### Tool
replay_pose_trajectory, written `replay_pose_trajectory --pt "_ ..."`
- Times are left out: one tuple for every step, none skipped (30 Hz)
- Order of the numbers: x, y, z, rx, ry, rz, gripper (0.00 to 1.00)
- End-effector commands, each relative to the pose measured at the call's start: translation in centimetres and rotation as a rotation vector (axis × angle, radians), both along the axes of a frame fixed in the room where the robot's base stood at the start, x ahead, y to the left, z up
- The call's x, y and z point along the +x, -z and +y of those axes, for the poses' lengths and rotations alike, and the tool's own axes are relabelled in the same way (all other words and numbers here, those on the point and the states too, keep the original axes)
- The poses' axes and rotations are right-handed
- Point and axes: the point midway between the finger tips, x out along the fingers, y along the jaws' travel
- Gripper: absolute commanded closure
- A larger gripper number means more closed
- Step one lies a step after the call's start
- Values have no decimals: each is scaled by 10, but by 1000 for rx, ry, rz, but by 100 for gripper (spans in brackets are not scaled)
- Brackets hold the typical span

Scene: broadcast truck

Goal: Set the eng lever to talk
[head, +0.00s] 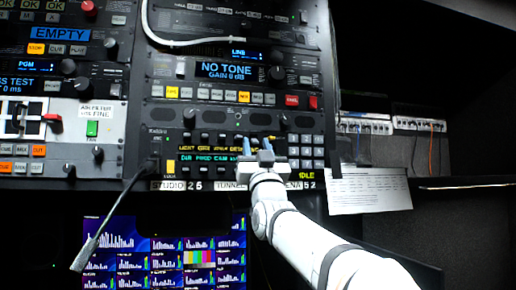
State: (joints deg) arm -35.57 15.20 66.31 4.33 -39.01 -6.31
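The intercom panel (160,142) in the rack has a row of small dark levers (204,138) above a lit label strip (195,158). The strip's yellow and green words are small; I can make out ones like DIR, PROD and CAM, but not ENG. My gripper (257,145) is in front of the right part of this row, with its two bluish fingertips apart and pointing at the panel. It hides some levers and labels there. I cannot tell whether a lever sits between the fingertips or touches them, nor which way the eng lever is set.
A gooseneck microphone (104,222) sticks out at the panel's lower left. A keypad (306,152) sits right of my gripper. Monitors (165,250) glow below the rack. A paper sheet (369,191) hangs at the right. More rack units with buttons and knobs are above.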

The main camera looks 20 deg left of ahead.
Motion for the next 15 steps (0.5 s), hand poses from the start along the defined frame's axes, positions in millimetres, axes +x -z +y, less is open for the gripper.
replay_pose_trajectory --pt "-3 4 -2 0 0 0 65" --pt "-4 7 -3 0 0 0 65" --pt "-7 11 -4 0 0 0 65" --pt "-10 15 -6 0 0 0 65" --pt "-13 19 -8 0 0 0 65" --pt "-16 24 -10 -1 0 1 65" --pt "-20 27 -12 1 0 -1 65" --pt "-22 32 -14 0 0 0 65" --pt "-25 36 -16 -1 0 1 65" --pt "-28 39 -18 1 0 -1 65" --pt "-31 43 -19 0 0 0 65" --pt "-33 46 -21 0 0 0 65" --pt "-35 49 -22 -1 0 1 65" --pt "-37 50 -24 0 0 0 65" --pt "-39 53 -25 0 0 0 65"
